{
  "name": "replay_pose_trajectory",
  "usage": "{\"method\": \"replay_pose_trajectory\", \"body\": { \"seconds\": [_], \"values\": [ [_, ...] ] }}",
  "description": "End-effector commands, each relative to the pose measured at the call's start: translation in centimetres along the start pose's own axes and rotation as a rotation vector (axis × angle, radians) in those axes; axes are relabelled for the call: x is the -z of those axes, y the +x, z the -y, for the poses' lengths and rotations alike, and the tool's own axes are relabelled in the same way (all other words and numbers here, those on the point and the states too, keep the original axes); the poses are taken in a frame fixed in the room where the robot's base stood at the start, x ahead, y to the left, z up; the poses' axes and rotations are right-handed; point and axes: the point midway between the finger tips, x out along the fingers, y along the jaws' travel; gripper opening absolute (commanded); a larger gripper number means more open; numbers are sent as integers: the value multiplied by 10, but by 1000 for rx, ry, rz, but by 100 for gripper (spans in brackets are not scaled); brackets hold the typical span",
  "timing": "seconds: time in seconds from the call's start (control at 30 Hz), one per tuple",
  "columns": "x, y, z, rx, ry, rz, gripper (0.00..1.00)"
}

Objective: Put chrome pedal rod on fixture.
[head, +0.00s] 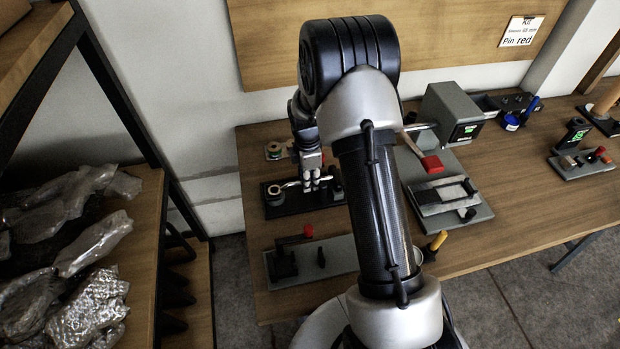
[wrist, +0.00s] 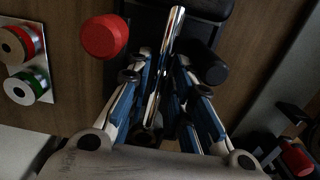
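The chrome pedal rod (wrist: 166,55) shows in the wrist view as a long shiny bar running between the fingers of my gripper (wrist: 164,62). In the head view my gripper (head: 316,184) points down over a black base (head: 327,196), which looks like the fixture, at the table's back left. A bright bar with a ring-shaped end (head: 277,191) shows left of the fingers, low over that base. Blue-sided fingers stand on both sides of the rod. I cannot tell whether they touch it or whether the rod rests on the base.
A grey plate (head: 335,254) with a red-tipped lever stands nearer the front. A grey machine (head: 450,112) and a clamp plate with a red handle (head: 431,163) stand to the right. In the wrist view, a red knob (wrist: 105,37) and black cylinder (wrist: 207,68) flank the rod.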

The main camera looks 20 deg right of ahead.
Motion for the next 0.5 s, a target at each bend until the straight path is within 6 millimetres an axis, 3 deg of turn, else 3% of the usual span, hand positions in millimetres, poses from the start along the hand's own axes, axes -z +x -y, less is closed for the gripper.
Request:
{"method": "replay_pose_trajectory", "body": {
  "seconds": [0.17, 0.5],
  "values": [
    [0, -15, -1, -3, 0, 0, 21],
    [0, -88, -1, -3, 0, 0, 21]
  ]
}}
